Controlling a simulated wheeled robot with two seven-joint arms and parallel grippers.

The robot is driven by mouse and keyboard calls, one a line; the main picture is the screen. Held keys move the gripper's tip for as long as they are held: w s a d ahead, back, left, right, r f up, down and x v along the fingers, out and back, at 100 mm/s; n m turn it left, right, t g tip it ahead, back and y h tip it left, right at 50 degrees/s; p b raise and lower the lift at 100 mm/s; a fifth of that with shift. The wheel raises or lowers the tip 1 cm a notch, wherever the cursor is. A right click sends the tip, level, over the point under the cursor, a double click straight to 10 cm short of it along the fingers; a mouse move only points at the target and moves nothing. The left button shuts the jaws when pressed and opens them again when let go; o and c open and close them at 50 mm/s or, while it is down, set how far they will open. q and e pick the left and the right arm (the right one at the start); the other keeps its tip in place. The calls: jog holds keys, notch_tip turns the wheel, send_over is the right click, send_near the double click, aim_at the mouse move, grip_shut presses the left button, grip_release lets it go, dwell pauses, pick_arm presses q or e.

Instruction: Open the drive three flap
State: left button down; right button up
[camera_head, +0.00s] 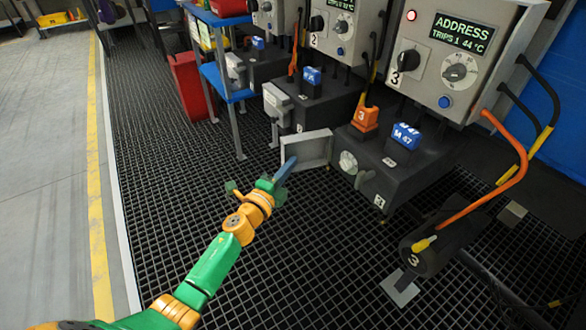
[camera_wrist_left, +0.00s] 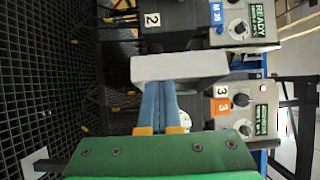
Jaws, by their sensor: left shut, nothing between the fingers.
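Drive three's control box (camera_head: 462,55) reads ADDRESS, TRIPS 1, 44 °C, with a red lamp lit. Below it is the dark drive three body (camera_head: 400,176), with an orange plug marked 3 (camera_head: 365,118) and a blue M 47 block (camera_head: 406,136). The light grey flap (camera_head: 312,148) stands out from the body's left end, swung open. A round pale dial (camera_head: 348,162) shows beside it. My left gripper (camera_head: 287,167) is shut and empty, its blue fingertips at the flap, seemingly touching. The wrist view shows the flap (camera_wrist_left: 180,67) across the fingertips. My right gripper is out of view.
A dark cylinder marked 3 (camera_head: 432,248) with an orange cable stands at the right front. Drive two's body (camera_head: 310,100), a blue shelf stand (camera_head: 225,85) and a red bin (camera_head: 190,88) are behind. The grated floor left of my arm is clear.

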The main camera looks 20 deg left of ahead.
pick_arm(q)
jog(key=shift+w+a+m+h+b, duration=0.3)
jog(key=shift+w+a+m+h, duration=0.1)
jog(key=shift+w+h, duration=0.2)
jog(key=shift+w+a+m+h+b, duration=0.35)
jog(key=shift+w+h, duration=0.15)
jog(key=shift+w, duration=0.1)
jog(key=shift+s, duration=0.1)
